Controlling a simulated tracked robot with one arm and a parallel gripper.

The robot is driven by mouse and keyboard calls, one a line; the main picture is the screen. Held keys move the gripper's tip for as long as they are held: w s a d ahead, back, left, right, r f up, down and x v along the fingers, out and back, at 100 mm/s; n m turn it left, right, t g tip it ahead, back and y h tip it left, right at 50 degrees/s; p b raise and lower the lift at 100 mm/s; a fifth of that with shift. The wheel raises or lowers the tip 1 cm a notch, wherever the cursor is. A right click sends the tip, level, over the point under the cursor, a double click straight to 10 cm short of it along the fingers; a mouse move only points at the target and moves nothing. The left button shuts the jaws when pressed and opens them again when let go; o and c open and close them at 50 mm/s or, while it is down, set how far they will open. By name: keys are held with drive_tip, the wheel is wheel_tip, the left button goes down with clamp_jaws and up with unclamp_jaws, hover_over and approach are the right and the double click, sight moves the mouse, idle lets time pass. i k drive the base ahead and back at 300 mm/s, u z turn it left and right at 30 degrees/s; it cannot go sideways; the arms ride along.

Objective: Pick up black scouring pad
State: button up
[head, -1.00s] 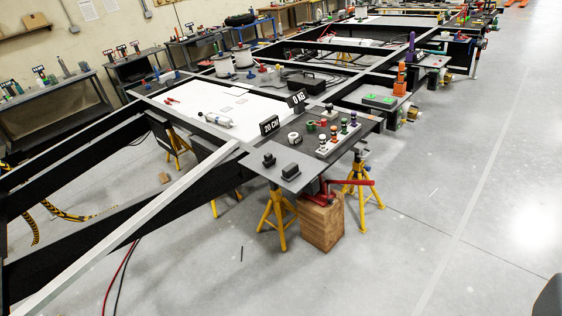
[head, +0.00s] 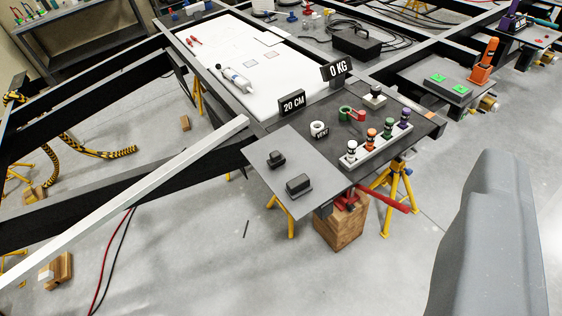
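Two small black blocks lie apart on a grey plate (head: 258,187) at the near corner of the chassis. One black block (head: 299,184) is the wider, near the plate's front edge. The other black block (head: 276,160) is smaller and sits farther back and to the left. I cannot tell for sure which is the black scouring pad. A large grey part of my arm fills the lower right. My gripper fingers do not show.
Behind the plate stand a "20 CM" sign (head: 292,103), a "0 KG" sign (head: 337,70), a white ring (head: 318,129) and a white rack (head: 376,143) of coloured-top bottles. A pale bar (head: 130,197) slants in from the left. Open floor lies in front.

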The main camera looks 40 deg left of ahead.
sight(297, 187)
drive_tip(key=u, duration=0.2)
drive_tip(key=i, duration=1)
drive_tip(key=u, duration=0.25)
